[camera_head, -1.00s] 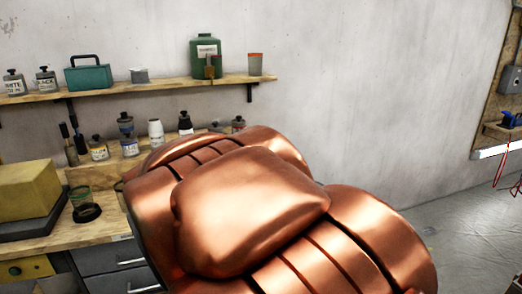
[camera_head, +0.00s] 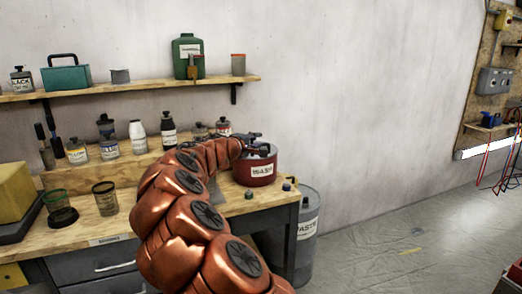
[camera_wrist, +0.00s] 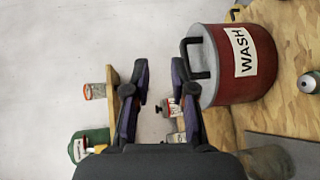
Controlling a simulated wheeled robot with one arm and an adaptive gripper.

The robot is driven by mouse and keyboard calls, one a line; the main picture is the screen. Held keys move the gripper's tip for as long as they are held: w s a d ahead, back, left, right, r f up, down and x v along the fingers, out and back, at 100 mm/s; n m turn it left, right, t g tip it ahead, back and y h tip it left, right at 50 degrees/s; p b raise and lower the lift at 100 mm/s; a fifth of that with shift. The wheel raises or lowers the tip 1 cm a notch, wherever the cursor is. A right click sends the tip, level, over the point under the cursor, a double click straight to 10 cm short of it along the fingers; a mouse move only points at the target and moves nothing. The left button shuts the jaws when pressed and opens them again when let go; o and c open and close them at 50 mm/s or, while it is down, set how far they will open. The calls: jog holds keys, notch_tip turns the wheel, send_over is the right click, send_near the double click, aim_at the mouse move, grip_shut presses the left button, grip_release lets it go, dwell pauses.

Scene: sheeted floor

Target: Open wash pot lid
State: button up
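The wash pot (camera_head: 254,175) is a red pot with a white WASH label, upright on the bench near its right end. Its grey lid (camera_head: 270,157) is on top, partly hidden by my gripper (camera_head: 252,146). In the wrist view the pot (camera_wrist: 263,78) appears turned sideways at the upper right. The lid (camera_wrist: 211,80) faces left there, with a black bar handle (camera_wrist: 185,60). My gripper (camera_wrist: 160,70) is open and empty. Its two fingers point up in that view, the right fingertip close to the handle; I cannot tell if they touch.
A grey WASTE drum (camera_head: 308,235) stands on the floor beyond the bench's right end. Small bottles (camera_head: 138,135) line a raised ledge behind my arm. A wall shelf (camera_head: 140,88) above holds a green container (camera_head: 186,58). Floor at the right is clear.

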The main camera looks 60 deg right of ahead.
jog(key=shift+w+d+f+n+t+p, duration=0.25)
jog(key=shift+w+d+f+n, duration=0.2)
jog(key=shift+w+d+f, duration=0.8)
jog(key=shift+w+d+f+n+t+p, duration=0.15)
jog(key=shift+w+d+f+n+t, duration=0.45)
jog(key=shift+d, duration=1.2)
jog(key=shift+w+d+f+n+t+p, duration=0.1)
jog(key=shift+w+d+f+n+p, duration=0.15)
jog(key=shift+w+d+f, duration=0.8)
jog(key=shift+s+d+f, duration=0.1)
jog(key=shift+s+d, duration=0.15)
jog(key=shift+d, duration=0.75)
jog(key=shift+d+f, duration=0.1)
jog(key=shift+d, duration=0.4)
grip_shut()
